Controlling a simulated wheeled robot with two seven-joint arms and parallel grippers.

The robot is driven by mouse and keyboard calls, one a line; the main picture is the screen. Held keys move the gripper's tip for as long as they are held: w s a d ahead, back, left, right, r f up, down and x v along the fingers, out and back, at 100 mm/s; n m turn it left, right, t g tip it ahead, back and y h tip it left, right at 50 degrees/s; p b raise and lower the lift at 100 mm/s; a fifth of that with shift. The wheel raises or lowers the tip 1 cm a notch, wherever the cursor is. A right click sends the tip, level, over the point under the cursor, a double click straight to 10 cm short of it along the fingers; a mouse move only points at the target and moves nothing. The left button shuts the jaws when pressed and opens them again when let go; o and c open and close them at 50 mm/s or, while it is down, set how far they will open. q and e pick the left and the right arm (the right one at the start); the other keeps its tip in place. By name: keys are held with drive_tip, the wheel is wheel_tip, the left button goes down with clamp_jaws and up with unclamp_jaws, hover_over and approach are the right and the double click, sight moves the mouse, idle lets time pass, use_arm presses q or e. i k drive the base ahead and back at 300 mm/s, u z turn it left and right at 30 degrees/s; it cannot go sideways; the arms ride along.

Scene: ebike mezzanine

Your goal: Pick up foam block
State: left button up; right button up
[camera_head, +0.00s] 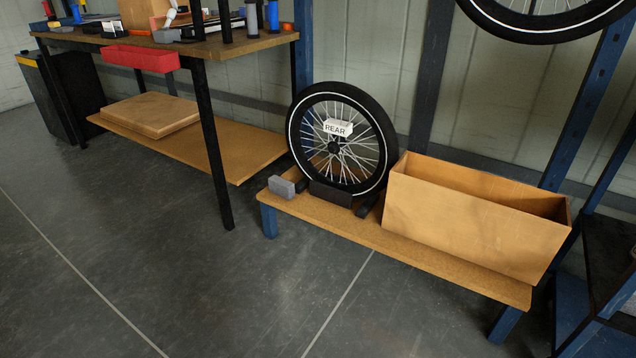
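A small grey block (282,187), which looks like the foam block, sits at the left end of a low wooden shelf (420,262), near the shelf's front edge. It lies in front of and to the left of the wheel marked "REAR" (341,165), close to the wheel's dark stand (331,193). Neither of my grippers shows in the head view.
An open cardboard box (470,222) fills the right part of the low shelf. A workbench (225,46) with a lower shelf stands at the left, its black leg (212,150) left of the block. The grey floor in front is clear.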

sight(282, 188)
drive_tip(key=z, duration=0.4)
drive_tip(key=i, duration=1.15)
drive_tip(key=u, duration=0.75)
drive_tip(key=i, duration=0.85)
drive_tip(key=u, duration=1.1)
drive_tip(key=i, duration=0.6)
